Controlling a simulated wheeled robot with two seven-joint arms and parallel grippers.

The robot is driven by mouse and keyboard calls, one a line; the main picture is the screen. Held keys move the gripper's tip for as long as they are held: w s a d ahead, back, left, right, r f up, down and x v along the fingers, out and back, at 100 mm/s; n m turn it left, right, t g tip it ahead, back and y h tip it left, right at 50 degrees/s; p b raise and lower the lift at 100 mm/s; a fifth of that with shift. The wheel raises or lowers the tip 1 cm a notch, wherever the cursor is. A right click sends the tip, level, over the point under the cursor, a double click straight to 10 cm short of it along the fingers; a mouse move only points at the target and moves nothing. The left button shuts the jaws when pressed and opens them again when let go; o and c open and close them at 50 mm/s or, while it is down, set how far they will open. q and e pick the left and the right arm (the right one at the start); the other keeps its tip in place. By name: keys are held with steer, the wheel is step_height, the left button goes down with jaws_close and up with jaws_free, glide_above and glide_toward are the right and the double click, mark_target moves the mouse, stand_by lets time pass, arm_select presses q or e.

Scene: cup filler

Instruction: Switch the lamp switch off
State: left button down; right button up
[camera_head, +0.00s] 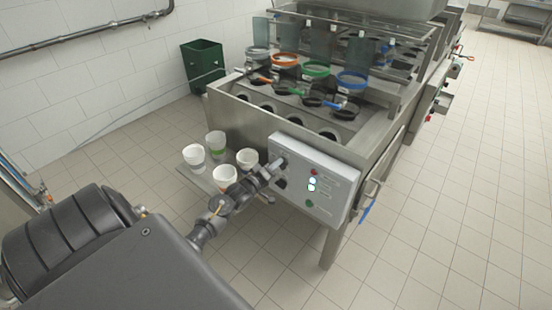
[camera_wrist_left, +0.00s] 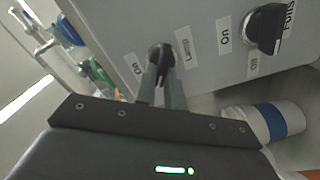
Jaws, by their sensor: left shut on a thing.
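The lamp switch (camera_wrist_left: 160,54) is a dark rotary knob on a grey control panel (camera_wrist_left: 200,72), between an "On" label and a "Lamp" label. In the left wrist view, my left gripper (camera_wrist_left: 163,76) is shut on this knob, its fingers partly covering it. In the head view, my left gripper (camera_head: 272,169) reaches the upper left of the same panel (camera_head: 330,202), which is on the front of the steel machine. A second black knob, the fans switch (camera_wrist_left: 265,27), sits beside it with "On", "Off" and "Fans" labels. My right gripper is not in view.
Several white cups stand on a small shelf left of the panel, one of them a cup (camera_head: 247,158) close to my left gripper. A cup with a blue band (camera_wrist_left: 283,120) shows in the left wrist view. A green bin (camera_head: 203,62) stands behind; the floor at right is clear.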

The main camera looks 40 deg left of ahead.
arm_select(q)
steer(key=shift+a+f+n+p, duration=0.15)
steer(key=shift+n+p, duration=0.75)
steer(key=shift+n, duration=0.8)
steer(key=shift+f+n+p, duration=0.15)
steer(key=shift+n+p, duration=0.7)
steer(key=shift+n, duration=0.85)
steer(key=c, duration=1.5)
jaws_free()
steer(key=shift+f, duration=0.1)
steer(key=s+b, duration=0.1)
steer(key=s, duration=0.9)
steer(key=shift+s, duration=0.4)
